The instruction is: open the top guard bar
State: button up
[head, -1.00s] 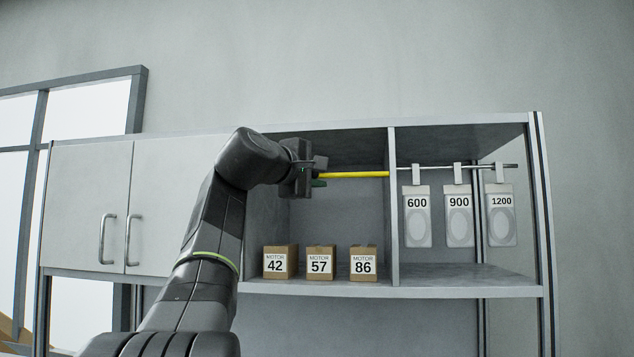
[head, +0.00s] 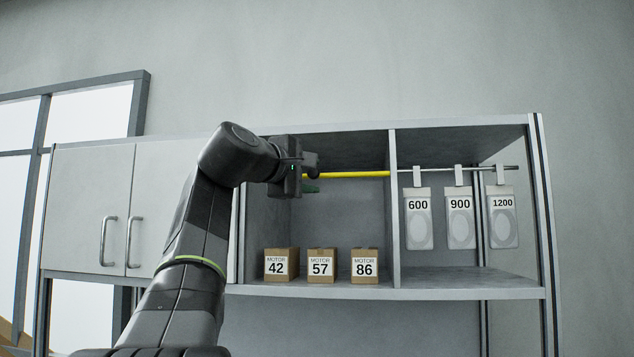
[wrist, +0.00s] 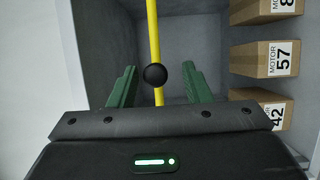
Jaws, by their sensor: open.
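The yellow guard bar (head: 348,174) runs level across the upper part of the middle shelf compartment, in front of its opening. In the wrist view the bar (wrist: 153,38) runs from the top edge down between my fingers, with a round black knob (wrist: 155,74) on it. My gripper (head: 310,175) is at the left end of the bar. Its two green fingers in the wrist view (wrist: 157,85) stand apart on either side of the bar and knob, and neither appears to touch them. The bar's left end is hidden behind my gripper in the head view.
Boxes marked 42 (head: 280,264), 57 (head: 321,265) and 86 (head: 364,266) stand on the shelf below the bar. A divider (head: 394,205) separates them from hanging packs 600, 900 and 1200 (head: 502,217). Closed cupboard doors (head: 90,205) are at left.

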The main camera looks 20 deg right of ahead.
aim_at(311, 176)
jog(key=b+v, duration=0.2)
jog(key=v, duration=0.8)
jog(key=shift+s+a, duration=0.15)
jog(key=p+x, duration=0.3)
jog(key=x, duration=1)
jog(key=shift+d+p, duration=0.25)
jog(key=shift+p, duration=0.05)
jog(key=shift+w+d, duration=0.2)
jog(key=shift+w, duration=0.05)
jog(key=shift+a+f, duration=0.1)
